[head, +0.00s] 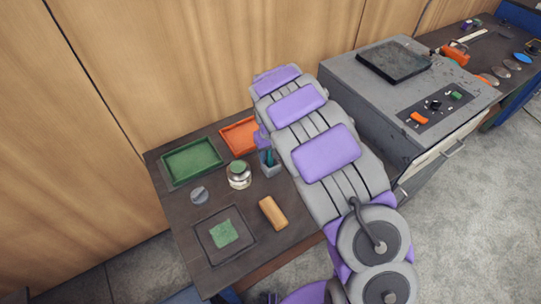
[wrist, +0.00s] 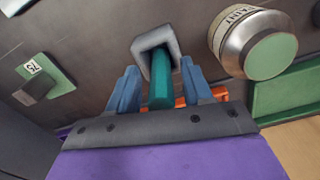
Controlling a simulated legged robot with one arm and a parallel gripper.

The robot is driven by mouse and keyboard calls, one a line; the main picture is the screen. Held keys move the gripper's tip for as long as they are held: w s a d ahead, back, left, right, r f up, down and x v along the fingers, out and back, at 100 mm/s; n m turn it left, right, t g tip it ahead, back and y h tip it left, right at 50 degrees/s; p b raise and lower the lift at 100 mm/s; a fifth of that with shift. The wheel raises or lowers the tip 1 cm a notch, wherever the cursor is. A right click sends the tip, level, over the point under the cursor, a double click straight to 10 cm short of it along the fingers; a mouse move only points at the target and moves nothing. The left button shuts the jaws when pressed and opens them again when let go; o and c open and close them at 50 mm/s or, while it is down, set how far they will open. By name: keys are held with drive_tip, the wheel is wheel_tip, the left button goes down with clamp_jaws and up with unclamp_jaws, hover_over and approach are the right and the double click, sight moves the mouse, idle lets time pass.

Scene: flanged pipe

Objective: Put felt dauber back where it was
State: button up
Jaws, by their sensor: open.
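The felt dauber, seen as a teal handle (wrist: 161,84), stands in a square grey holder (wrist: 143,49) in the wrist view. The holder (head: 270,169) and a bit of the teal handle (head: 268,157) also show in the head view, beside my arm. My gripper (wrist: 160,72) is open, with one blue finger on each side of the teal handle. I cannot tell whether either finger touches it. The dauber's felt end is hidden. In the head view my arm covers most of the gripper.
A green-lidded paint jar (head: 239,175) stands close to the holder. A green tray (head: 192,160) and orange tray (head: 236,139) lie behind. A grey machine (head: 400,100) stands right.

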wheel_tip(320, 180, up, 10)
drive_tip(key=shift+f+p, duration=0.15)
drive_tip(key=shift+p, duration=0.6)
drive_tip(key=shift+d+r, duration=0.15)
drive_tip(key=shift+r, duration=0.3)
drive_tip(key=s+d+r+m, duration=0.3)
drive_tip(key=s+d+r, duration=0.85)
drive_tip(key=s, duration=0.25)
drive_tip(key=s+d+g, duration=0.1)
drive_tip(key=s+d, duration=0.1)
drive_tip(key=s, duration=1.1)
drive_tip(key=s+d+m, duration=0.1)
drive_tip(key=s+d, duration=0.1)
drive_tip(key=s, duration=1.1)
drive_tip(key=shift+d+r+m+g, duration=0.25)
drive_tip(key=shift+d+m+g, duration=0.05)
drive_tip(key=shift+g, duration=0.1)
